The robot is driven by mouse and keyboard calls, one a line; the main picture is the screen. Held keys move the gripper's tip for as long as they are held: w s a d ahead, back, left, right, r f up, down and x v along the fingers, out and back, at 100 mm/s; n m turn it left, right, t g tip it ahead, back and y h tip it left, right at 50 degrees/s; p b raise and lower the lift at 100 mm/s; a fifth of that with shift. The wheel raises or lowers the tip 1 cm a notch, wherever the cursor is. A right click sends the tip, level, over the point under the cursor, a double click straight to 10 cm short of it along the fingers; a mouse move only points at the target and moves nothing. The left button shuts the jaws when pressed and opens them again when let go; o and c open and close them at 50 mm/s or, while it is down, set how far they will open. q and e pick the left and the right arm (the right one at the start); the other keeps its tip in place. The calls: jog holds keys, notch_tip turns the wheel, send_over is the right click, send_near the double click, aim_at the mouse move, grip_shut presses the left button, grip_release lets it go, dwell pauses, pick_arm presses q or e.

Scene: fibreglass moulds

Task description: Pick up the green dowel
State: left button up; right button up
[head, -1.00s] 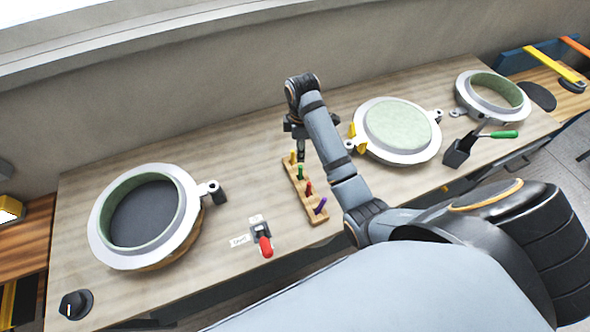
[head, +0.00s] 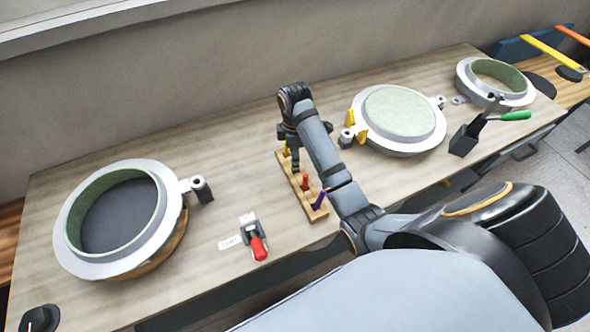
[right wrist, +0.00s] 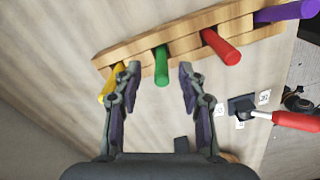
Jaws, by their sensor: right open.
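The green dowel (right wrist: 161,65) stands in a wooden rack (right wrist: 180,32) in the right wrist view. My right gripper (right wrist: 160,72) is open, with one finger on either side of the green dowel and gaps between. In the head view my right gripper (head: 295,160) is over the far part of the rack (head: 291,181) and hides the green dowel. A yellow dowel (right wrist: 111,86) is close beside the left fingertip in the wrist view. My left gripper is not in view.
The rack also holds a red dowel (right wrist: 222,47) and a purple dowel (right wrist: 288,12). A red-handled toggle clamp (head: 258,245) sits on the table, left of the rack. Ring moulds (head: 72,222) and a round mould (head: 400,112) stand either side.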

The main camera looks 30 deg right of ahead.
jog(key=shift+s+r, duration=0.15)
jog(key=shift+r, duration=0.05)
jog(key=shift+c, duration=1.3)
grip_shut()
